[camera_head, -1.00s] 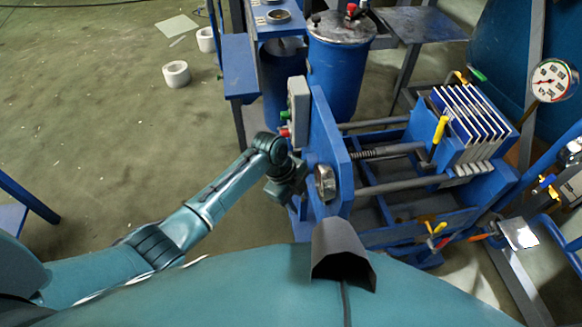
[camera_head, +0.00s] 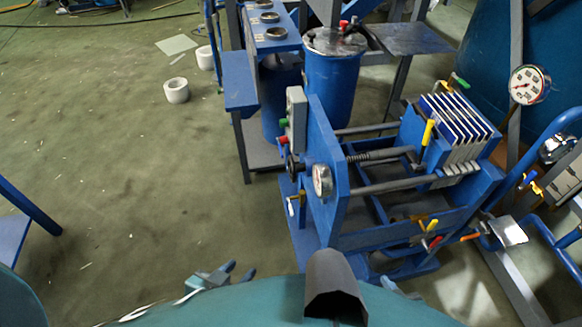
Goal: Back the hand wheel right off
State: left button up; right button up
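The small dark hand wheel (camera_head: 293,167) is on the left side of the press's blue end plate (camera_head: 327,150), below the grey box with its red and green buttons. It is seen nearly edge-on, so its turn cannot be told. The screw (camera_head: 372,155) runs from that plate toward the pack of plates. My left gripper (camera_head: 241,271) is low in the picture, well below and left of the wheel, its two fingertips apart with nothing seen between them. Only a small teal part of my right gripper (camera_head: 400,289) shows at the lower right, mostly hidden by my body.
A round gauge (camera_head: 322,180) sits on the end plate's near side. The grey button box (camera_head: 297,118) is just above the wheel. A blue drum (camera_head: 332,85) and a blue stand (camera_head: 240,80) are behind.

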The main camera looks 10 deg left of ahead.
aim_at(293, 169)
jog(key=k+z, duration=0.15)
jog(key=k, duration=0.5)
jog(key=z, duration=3.35)
jog(key=k+j+z, duration=0.55)
jog(key=k+j, duration=1.9)
jog(key=k, duration=0.2)
